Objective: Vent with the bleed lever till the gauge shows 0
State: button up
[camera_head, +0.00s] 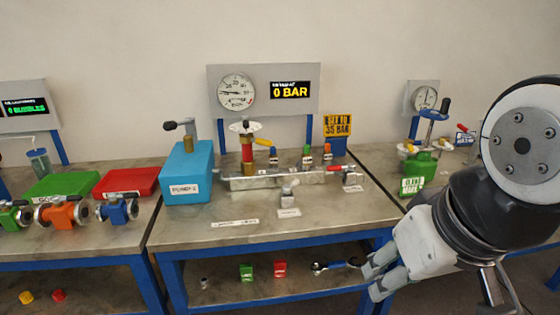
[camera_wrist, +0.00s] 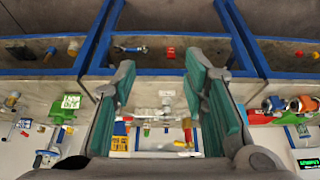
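The round dial gauge (camera_head: 236,92) is on the grey back panel of the middle bench. The yellow digital display (camera_head: 290,90) beside it reads 0 BAR. Below stands a metal manifold (camera_head: 262,181) with a red and brass column (camera_head: 247,152) and several small coloured levers. A red-handled lever (camera_head: 336,168) is at its right end. I cannot tell which one is the bleed lever. My gripper (camera_head: 378,277) is at the bench's front right, apart from the manifold. In the wrist view my gripper (camera_wrist: 160,72) has its green-padded fingers spread with nothing between them.
A blue pump box (camera_head: 187,172) with a lever stands left of the manifold. A yellow sign (camera_head: 338,125) reads 35 BAR. A small metal fitting (camera_head: 289,193) stands in front of the manifold. Green (camera_head: 247,272) and red (camera_head: 280,269) blocks lie on the lower shelf. The front benchtop is mostly clear.

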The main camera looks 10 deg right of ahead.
aim_at(339, 168)
jog(key=i+l, duration=0.3)
jog(key=i, duration=0.2)
jog(key=i+l, duration=0.65)
jog(key=i, duration=0.3)
